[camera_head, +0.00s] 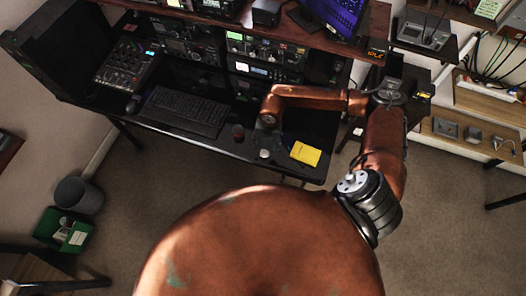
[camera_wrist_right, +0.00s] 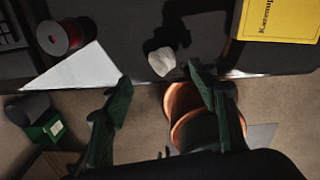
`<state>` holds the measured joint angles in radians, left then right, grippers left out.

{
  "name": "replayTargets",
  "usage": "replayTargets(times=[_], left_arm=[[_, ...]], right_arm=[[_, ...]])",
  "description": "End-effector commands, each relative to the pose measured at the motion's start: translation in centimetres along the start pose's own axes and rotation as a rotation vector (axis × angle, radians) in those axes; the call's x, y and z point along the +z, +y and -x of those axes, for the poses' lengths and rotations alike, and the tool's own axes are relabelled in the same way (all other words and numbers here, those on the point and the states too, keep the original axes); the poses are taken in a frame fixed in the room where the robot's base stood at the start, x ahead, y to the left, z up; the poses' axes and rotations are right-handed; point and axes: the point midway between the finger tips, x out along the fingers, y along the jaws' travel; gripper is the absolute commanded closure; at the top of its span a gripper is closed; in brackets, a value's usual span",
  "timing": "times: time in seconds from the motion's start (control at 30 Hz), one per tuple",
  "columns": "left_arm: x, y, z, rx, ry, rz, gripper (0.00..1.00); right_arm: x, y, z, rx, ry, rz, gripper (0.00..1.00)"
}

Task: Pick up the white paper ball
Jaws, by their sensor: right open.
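The white paper ball (camera_head: 264,154) is small and crumpled and lies on the black desk (camera_head: 225,143) near its front edge. In the right wrist view the ball (camera_wrist_right: 162,61) shows whole, between the lines of the two fingers and a little past their tips, nearer the right finger. My right gripper (camera_wrist_right: 160,76) is open with nothing between its dark green fingers. In the head view the right forearm reaches in from the right over the desk, and the gripper (camera_head: 272,138) is small and dark, just beyond the ball. My left gripper is not in view.
A yellow book (camera_head: 305,153) lies right of the ball. A dark red spool (camera_head: 238,132) and a keyboard (camera_head: 185,110) are to its left. Radio equipment (camera_head: 265,58) lines the back of the desk. A grey bin (camera_head: 78,195) and a green box (camera_head: 64,230) stand on the floor.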

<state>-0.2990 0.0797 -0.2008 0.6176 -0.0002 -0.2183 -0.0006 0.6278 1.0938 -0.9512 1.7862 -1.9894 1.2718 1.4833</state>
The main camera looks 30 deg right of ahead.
Motion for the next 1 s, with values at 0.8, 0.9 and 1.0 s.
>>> replayTargets(times=[0.8,0.9,1.0], left_arm=[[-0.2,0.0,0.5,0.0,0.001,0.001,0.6],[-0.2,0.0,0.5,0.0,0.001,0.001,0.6],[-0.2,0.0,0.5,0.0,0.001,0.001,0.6]], right_arm=[[0.0,-0.2,-7.0,0.003,0.006,0.005,0.46],[0.0,-0.2,-7.0,0.003,0.006,0.005,0.52],[0.0,-0.2,-7.0,0.003,0.006,0.005,0.59]])
